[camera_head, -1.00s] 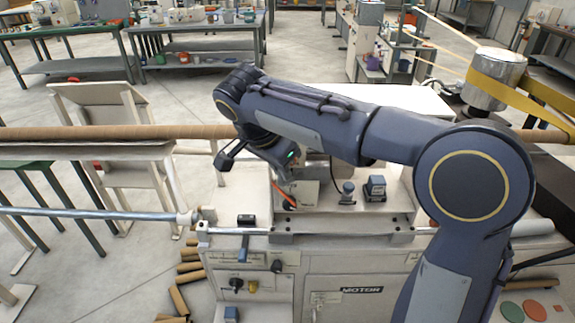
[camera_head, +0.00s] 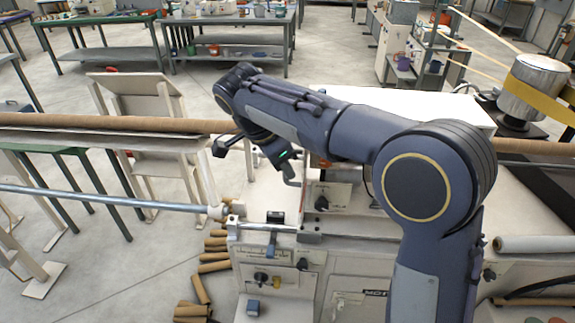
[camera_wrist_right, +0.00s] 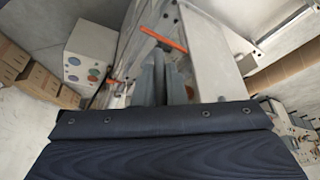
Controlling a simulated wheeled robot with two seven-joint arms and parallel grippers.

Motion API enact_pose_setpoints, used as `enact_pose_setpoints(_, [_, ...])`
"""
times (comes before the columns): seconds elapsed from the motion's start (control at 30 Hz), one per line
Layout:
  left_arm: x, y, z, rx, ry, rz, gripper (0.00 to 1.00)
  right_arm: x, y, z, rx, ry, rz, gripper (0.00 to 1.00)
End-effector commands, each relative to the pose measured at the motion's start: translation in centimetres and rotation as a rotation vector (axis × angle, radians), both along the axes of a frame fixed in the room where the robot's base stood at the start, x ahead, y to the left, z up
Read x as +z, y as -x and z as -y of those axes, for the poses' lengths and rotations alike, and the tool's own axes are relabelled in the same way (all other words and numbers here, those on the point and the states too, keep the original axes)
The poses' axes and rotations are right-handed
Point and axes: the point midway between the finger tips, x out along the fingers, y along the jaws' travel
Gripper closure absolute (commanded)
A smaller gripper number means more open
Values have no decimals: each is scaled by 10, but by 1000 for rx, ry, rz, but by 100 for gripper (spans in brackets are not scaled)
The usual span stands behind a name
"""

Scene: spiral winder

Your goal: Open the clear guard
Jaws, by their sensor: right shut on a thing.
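My right gripper (camera_head: 288,168) is over the front of the winder's white cabinet (camera_head: 365,285), with my arm across the view. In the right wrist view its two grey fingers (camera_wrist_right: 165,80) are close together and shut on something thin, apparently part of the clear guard. The guard itself is see-through and hard to make out; its outline cannot be told. An orange bar (camera_wrist_right: 163,39) runs just past the fingertips, and a second orange piece (camera_wrist_right: 112,82) shows to their left. My arm hides much of the machine top. My left gripper is not in view.
A long brown tube (camera_head: 100,122) lies on a stand at the left. A steel rod (camera_head: 110,198) runs out left from the machine. Cardboard tubes (camera_head: 213,267) lie on the floor. A metal drum with a yellow belt (camera_head: 535,88) stands at the right.

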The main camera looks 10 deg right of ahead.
Motion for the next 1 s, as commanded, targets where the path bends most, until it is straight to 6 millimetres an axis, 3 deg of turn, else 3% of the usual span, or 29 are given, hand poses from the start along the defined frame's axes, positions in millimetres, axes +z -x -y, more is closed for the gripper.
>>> enact_pose_setpoints(0.6, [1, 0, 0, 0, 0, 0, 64, 2, -3, 1, 0, 1, 3, 100])
enact_pose_setpoints(0.63, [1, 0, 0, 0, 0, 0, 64, 2, -3, 1, 0, 1, 3, 85])
enact_pose_setpoints(0.77, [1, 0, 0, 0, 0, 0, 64, 1, -3, 1, -1, 2, 2, 68])
enact_pose_setpoints(1.0, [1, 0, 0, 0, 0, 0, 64, 1, -2, 0, 0, 1, 0, 68])
